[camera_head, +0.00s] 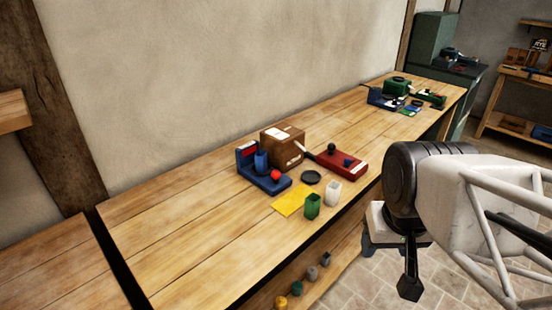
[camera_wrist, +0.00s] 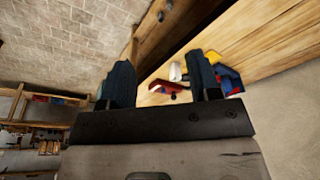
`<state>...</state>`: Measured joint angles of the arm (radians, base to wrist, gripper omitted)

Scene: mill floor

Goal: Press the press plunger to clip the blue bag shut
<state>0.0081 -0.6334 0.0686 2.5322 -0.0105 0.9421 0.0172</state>
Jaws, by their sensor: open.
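The blue bag (camera_head: 261,160) stands upright on a blue L-shaped base (camera_head: 246,167) on the bench, with a red ball knob (camera_head: 276,175) at its front. I cannot tell which part is the press plunger. A red base (camera_head: 349,165) with a black ball knob stands to the right, past a cardboard box. In the wrist view, my gripper (camera_wrist: 158,60) has its two dark fingers spread with nothing between them. The red base (camera_wrist: 166,87) and blue pieces (camera_wrist: 228,78) lie beyond the fingers, partly hidden by the right one. My gripper is well apart from them.
The cardboard box (camera_head: 282,148) stands behind the bases. A yellow sheet (camera_head: 292,200), green bag (camera_head: 312,206), white bag (camera_head: 333,193) and black disc (camera_head: 310,177) lie near the front edge. More equipment (camera_head: 398,92) is at the far end. The near left bench is clear.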

